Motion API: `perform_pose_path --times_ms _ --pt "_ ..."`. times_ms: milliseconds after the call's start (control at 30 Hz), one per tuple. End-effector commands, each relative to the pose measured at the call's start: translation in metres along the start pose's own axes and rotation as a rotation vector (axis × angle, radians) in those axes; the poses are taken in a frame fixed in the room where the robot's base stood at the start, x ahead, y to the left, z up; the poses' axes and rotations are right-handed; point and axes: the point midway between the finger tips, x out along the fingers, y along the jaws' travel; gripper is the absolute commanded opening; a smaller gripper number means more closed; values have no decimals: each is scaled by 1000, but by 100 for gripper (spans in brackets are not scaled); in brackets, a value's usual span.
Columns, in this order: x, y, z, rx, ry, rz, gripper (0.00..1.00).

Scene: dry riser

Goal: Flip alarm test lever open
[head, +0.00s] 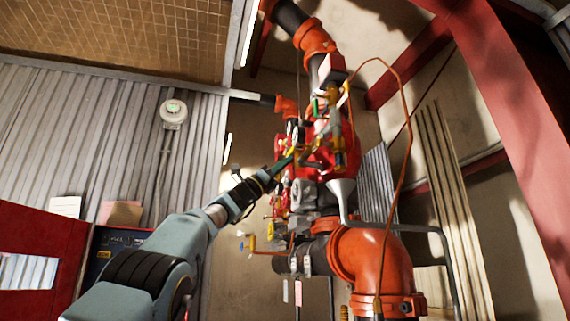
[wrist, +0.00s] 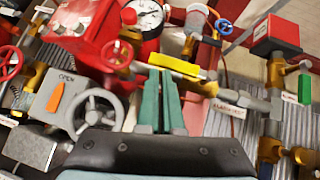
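My gripper (wrist: 163,78) shows in the wrist view with its two green fingers side by side and almost no gap between them. Nothing shows clearly between them. A yellow lever (wrist: 174,64) lies crosswise on a brass and grey pipe just beyond the fingertips. The fingertips look close to the lever's near edge; I cannot tell whether they touch it. A small white tag (wrist: 230,109), seemingly lettered for the alarm, hangs to the right. In the head view my gripper (head: 288,160) reaches into the red valve cluster (head: 322,152), and the lever is too small to make out.
A grey handwheel (wrist: 98,112) with an OPEN plate stands left of the fingers. A pressure gauge (wrist: 146,14), a blue handwheel (wrist: 223,26) and a red box (wrist: 277,35) crowd the far side. A large orange pipe elbow (head: 372,265) sits below the cluster.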

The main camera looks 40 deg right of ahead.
Motion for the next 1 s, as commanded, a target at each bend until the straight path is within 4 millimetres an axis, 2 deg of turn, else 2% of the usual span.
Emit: perform_pose_path --times_ms 167,367,567,1000 --pt "-2 0 0 0 -2 0 0" --pt "-18 6 -12 1 -1 1 0" --pt "-42 13 -28 2 -1 2 0" --pt "-107 23 -25 2 -1 3 0"
